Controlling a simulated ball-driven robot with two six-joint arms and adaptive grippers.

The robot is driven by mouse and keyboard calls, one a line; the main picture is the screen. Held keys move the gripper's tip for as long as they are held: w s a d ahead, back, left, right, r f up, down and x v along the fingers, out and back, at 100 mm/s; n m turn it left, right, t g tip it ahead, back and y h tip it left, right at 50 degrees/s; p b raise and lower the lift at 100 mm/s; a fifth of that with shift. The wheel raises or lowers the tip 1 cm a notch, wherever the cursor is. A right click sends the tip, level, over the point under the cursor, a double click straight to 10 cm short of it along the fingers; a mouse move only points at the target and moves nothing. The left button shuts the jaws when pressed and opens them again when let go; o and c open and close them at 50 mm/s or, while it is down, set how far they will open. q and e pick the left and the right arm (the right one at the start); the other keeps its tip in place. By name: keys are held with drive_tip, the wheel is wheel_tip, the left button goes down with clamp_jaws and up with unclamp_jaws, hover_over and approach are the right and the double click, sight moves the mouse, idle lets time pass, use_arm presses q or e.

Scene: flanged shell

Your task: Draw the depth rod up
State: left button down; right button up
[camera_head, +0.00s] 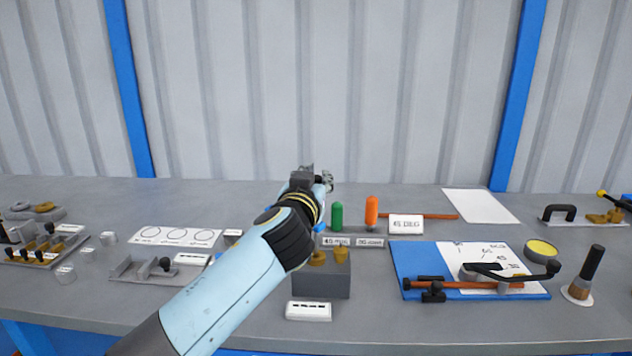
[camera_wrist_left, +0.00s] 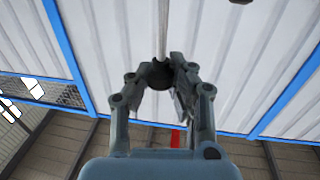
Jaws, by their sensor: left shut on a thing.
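My left gripper (camera_head: 316,180) is raised above the middle of the bench, in front of the corrugated wall. In the left wrist view its fingers (camera_wrist_left: 168,78) are closed around a small dark round knob (camera_wrist_left: 160,74), which looks like the end of the depth rod. A thin pale line (camera_wrist_left: 163,35) runs up the picture from the knob; I cannot tell surely whether it is the rod's shaft or a wall rib. In the head view the gripper and arm hide what is held. My right gripper shows in neither view.
Below the gripper stand a green peg (camera_head: 337,217), an orange peg (camera_head: 371,211), a 45 DEG label (camera_head: 406,225) and a grey block (camera_head: 318,286) with yellow knobs. A blue board (camera_head: 402,262) lies to the right. Small fixtures (camera_head: 160,270) stand left.

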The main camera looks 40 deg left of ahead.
use_arm(q)
drive_tip(key=shift+r, duration=0.3)
drive_tip(key=c, duration=1.1)
unclamp_jaws()
drive_tip(key=shift+f, duration=0.1)
drive_tip(key=v, duration=1.2)
